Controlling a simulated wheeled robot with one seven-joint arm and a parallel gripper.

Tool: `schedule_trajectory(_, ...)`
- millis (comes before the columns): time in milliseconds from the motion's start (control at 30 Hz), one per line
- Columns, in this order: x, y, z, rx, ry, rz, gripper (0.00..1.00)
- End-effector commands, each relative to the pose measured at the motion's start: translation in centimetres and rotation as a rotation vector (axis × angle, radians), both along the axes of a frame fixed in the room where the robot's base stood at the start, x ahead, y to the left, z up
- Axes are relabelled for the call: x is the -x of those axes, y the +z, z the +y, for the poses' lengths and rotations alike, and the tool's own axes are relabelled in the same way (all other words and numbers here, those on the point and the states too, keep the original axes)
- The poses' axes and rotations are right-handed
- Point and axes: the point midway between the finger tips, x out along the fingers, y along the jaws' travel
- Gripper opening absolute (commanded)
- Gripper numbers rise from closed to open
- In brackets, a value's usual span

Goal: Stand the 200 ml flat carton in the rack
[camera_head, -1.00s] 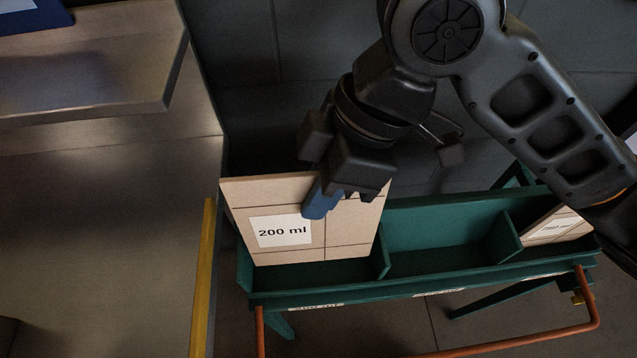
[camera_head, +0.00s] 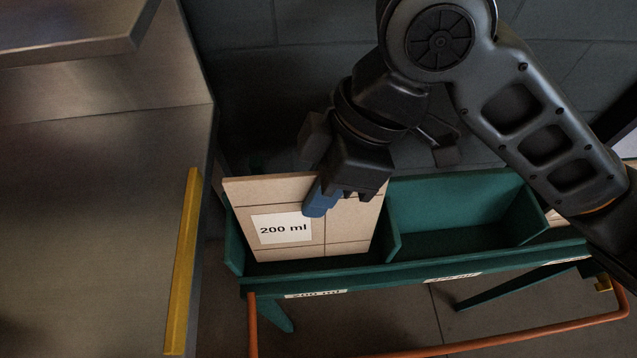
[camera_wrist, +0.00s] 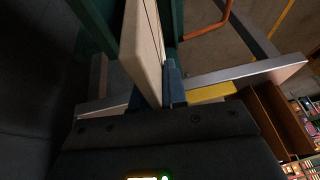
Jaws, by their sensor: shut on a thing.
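The 200 ml flat carton (camera_head: 346,233) is a thin tan board with a white "200 ml" label, seen upright in the head view. My gripper (camera_head: 322,198) is shut on its upper edge, with a blue fingertip on its front face. The wrist view shows the carton (camera_wrist: 146,50) edge-on between the blue fingertips (camera_wrist: 160,90). The green rack (camera_head: 460,243) has compartments split by dividers. The carton stands in or just above the left compartment, whose front label reads 200 ml. Its lower edge is near the compartment floor; I cannot tell if it touches.
The middle compartment is empty. Another tan carton (camera_head: 562,218) shows in the right compartment, partly behind my arm. An orange rail (camera_head: 440,348) runs along the rack's front. A metal counter (camera_head: 90,230) with a yellow strip (camera_head: 182,262) lies to the left.

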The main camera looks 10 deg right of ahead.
Motion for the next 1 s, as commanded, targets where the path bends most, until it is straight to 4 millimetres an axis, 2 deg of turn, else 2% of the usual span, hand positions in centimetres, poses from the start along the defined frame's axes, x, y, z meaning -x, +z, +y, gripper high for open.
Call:
schedule_trajectory(367, 0.00, -0.24, 0.00, 0.000, 0.000, 0.000, 0.00)
schedule_trajectory(400, 0.00, -0.24, 0.00, 0.000, 0.000, 0.000, 0.15)
schedule_trajectory(667, 0.00, -0.24, 0.00, 0.000, 0.000, 0.000, 0.40)
schedule_trajectory(1000, -0.05, 0.19, -0.16, 0.000, 0.000, 0.000, 0.42)
